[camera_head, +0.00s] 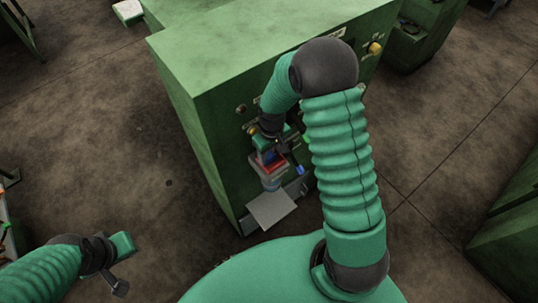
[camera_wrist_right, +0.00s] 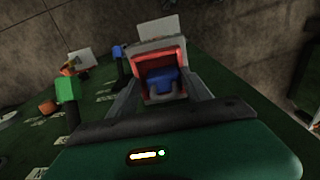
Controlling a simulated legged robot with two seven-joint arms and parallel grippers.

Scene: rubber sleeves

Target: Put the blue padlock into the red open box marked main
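The blue padlock (camera_wrist_right: 165,78) shows in the right wrist view with a grey part on its near side, framed by the red open box (camera_wrist_right: 141,66). It appears to be within the box's opening; its exact depth is unclear. My right gripper (camera_wrist_right: 162,84) has its two grey fingers spread on either side, apparently clear of the padlock. In the head view the red box (camera_head: 271,158) sits low on the green cabinet's front, just below my right gripper (camera_head: 274,149). My left gripper (camera_head: 120,287) is at the lower left, away from the cabinet; its fingers are unclear.
The green cabinet (camera_head: 205,120) carries knobs, labels and levers. A blue-tipped lever (camera_head: 300,169) is right of the box, and a green-handled one (camera_wrist_right: 68,90) shows in the wrist view. A grey plate (camera_head: 271,209) juts out below.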

